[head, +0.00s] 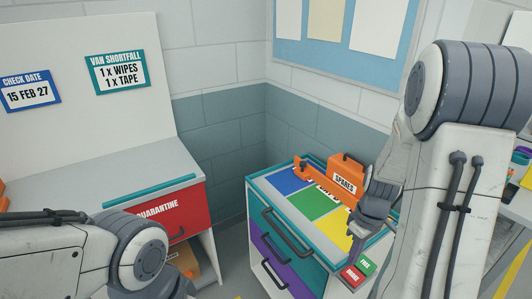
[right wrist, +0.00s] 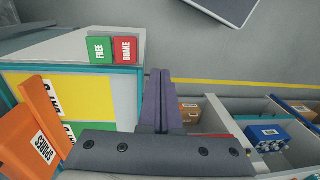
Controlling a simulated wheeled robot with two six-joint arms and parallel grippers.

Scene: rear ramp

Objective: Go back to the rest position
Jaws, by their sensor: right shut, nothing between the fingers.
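My right gripper (head: 354,256) is at the right front of the cart (head: 258,186), near its green FREE pad (head: 367,266) and red BRAKE pad (head: 353,275). In the right wrist view its dark fingers (right wrist: 158,74) are together with nothing between them, just beside the red pad (right wrist: 125,51) and the green pad (right wrist: 101,50). I cannot tell whether it touches the cart. My left arm comes in at the lower left of the head view, but its gripper is out of the picture.
The cart top has blue, green and yellow areas (head: 313,203) and an orange SPARES box (head: 345,176). A counter with a red QUARANTINE drawer (head: 172,217) stands at left. Open bins with a blue bottle pack (right wrist: 267,136) show in the right wrist view; grey floor (right wrist: 205,55) lies beyond.

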